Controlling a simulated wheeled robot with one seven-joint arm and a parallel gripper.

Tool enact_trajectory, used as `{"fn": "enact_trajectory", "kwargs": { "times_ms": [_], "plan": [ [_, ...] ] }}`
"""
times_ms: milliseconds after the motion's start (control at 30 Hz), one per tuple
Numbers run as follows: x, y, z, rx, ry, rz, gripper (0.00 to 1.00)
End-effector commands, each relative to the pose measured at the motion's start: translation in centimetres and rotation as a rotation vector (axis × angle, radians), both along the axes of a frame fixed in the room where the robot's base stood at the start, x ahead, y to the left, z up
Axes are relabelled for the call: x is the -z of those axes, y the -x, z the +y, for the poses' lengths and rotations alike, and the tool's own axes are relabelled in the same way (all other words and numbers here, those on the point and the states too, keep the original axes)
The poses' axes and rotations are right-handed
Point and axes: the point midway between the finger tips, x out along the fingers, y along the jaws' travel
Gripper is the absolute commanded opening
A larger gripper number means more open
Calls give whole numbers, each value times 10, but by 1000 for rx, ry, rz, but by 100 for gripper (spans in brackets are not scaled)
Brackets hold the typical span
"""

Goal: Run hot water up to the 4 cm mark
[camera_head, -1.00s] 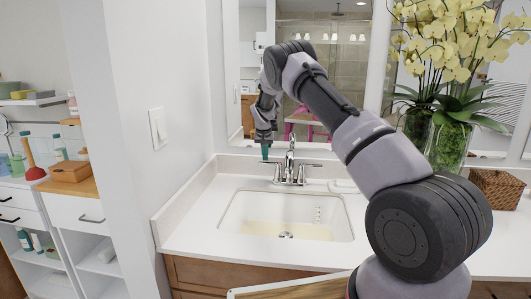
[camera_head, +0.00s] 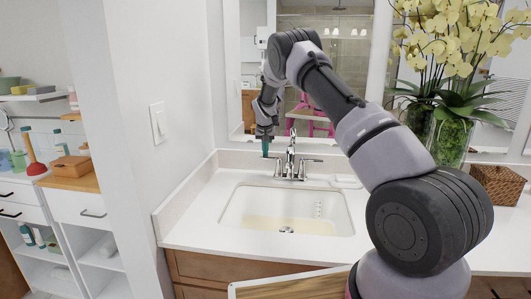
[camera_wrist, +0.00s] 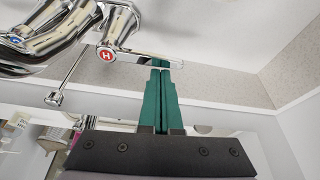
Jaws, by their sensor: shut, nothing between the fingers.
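The white sink basin (camera_head: 240,208) is set in the counter. A vertical row of dark marks (camera_head: 317,210) shows on its inner wall. Its floor looks pale yellow; I cannot tell whether water covers it. No stream shows under the chrome faucet (camera_head: 291,158). The hot handle (camera_wrist: 107,54), with a red H, has its lever pointing right in the wrist view. My gripper (camera_head: 265,156) is shut and empty behind the basin's left part, by the left handle. In the wrist view its teal fingertips (camera_wrist: 160,66) are at the lever's outer end; contact is unclear.
The cold handle (camera_wrist: 17,39), with a blue mark, is left of the hot one in the wrist view. The wall and backsplash are close to my gripper. A flower vase (camera_head: 452,140) and a wicker basket (camera_head: 498,185) stand at right.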

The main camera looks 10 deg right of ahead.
Motion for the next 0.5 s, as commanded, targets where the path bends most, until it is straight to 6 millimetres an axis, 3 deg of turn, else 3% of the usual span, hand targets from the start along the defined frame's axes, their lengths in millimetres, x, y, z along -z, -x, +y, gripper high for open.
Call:
{"fn": "enact_trajectory", "kwargs": {
  "times_ms": [500],
  "plan": [
    [0,8,2,-125,-1,1,0]
  ]
}}
